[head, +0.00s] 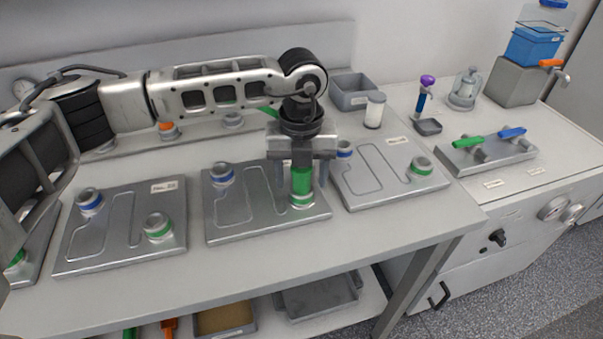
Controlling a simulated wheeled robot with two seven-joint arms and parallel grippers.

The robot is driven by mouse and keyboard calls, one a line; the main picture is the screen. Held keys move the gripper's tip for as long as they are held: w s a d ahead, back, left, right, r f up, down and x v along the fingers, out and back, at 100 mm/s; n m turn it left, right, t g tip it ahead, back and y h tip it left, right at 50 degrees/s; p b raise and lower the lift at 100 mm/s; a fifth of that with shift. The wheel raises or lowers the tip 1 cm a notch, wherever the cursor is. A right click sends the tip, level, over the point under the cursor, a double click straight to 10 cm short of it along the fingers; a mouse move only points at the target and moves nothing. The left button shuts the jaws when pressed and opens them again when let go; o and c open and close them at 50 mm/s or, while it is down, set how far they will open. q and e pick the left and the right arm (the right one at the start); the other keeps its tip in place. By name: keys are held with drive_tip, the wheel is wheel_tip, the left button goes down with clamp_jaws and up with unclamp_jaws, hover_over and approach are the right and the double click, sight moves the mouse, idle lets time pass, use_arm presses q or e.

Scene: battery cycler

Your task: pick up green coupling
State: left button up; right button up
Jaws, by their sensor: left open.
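The gripper body hides the coupling's top. My right gripper is not in view.
A blue-banded fitting (221,174) stands on the same plate. Similar plates lie left (120,250) and right (388,195), with green- and blue-banded fittings. Behind the right plate are a grey bin (352,98) and a white-lidded jar (375,110). The bench's front strip is clear.

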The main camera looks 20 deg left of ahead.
use_arm(q)
drive_tip(key=c, duration=1.2)
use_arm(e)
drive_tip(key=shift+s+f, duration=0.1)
use_arm(q)
drive_tip(key=shift+r, duration=0.2)
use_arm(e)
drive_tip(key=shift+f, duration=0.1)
use_arm(q)
drive_tip(key=shift+r, duration=0.25)
wheel_tip(320, 180, up, 2)
drive_tip(key=shift+r+b, duration=0.1)
drive_tip(key=shift+b, duration=0.65)
drive_tip(key=s+d+r+b, duration=0.1)
drive_tip(key=s+r, duration=0.2)
drive_tip(key=s, duration=0.1)
drive_tip(key=s+d+r+b, duration=0.1)
drive_tip(key=s+r, duration=0.2)
drive_tip(key=s, duration=0.2)
drive_tip(key=s+d+r+b, duration=0.1)
drive_tip(key=s+d+r, duration=0.1)
drive_tip(key=s+r, duration=0.2)
drive_tip(key=shift+s, duration=0.2)
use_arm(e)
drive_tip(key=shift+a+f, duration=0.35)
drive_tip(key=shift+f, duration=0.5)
